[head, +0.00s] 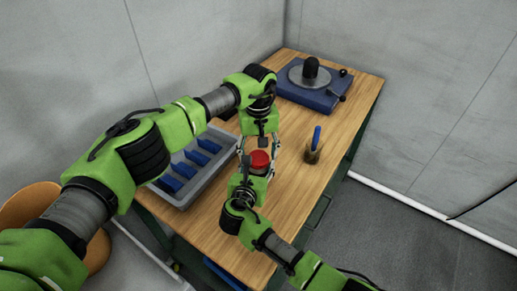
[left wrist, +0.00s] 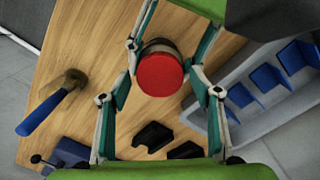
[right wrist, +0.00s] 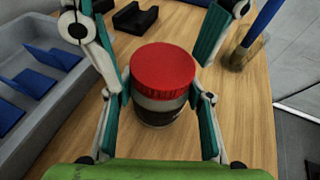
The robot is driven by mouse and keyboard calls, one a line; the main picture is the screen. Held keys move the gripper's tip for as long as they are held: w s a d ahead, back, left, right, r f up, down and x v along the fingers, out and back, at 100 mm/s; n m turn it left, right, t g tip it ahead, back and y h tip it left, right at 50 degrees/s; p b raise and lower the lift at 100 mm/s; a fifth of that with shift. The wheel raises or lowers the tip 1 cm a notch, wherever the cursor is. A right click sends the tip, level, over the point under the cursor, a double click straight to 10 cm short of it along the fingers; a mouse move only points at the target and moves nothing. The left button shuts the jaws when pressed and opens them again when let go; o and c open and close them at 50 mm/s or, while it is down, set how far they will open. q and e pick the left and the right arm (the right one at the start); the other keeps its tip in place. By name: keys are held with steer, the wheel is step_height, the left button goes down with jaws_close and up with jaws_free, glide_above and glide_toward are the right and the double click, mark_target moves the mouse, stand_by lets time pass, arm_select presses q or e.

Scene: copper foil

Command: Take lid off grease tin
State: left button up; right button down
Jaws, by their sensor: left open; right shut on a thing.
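The grease tin stands upright on the wooden table, with a red lid (head: 260,157) on top and a dark body with a pale band (right wrist: 158,108). The lid also shows in the left wrist view (left wrist: 160,75) and the right wrist view (right wrist: 162,69). My right gripper (head: 254,172) is shut on the tin's body from the near side, below the lid. My left gripper (head: 261,146) is open at the far side, its fingers spread to either side of the lid. I cannot tell whether they touch it.
A grey tray (head: 190,190) with blue dividers lies left of the tin. A brush with a blue handle (head: 316,137) stands in a small holder to the right. A blue device with a round plate (head: 304,92) is at the far end. Black blocks (left wrist: 153,136) lie beyond the tin.

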steer(key=shift+f, duration=0.1)
arm_select(q)
steer(key=c, duration=1.2)
steer(key=shift+o, duration=0.2)
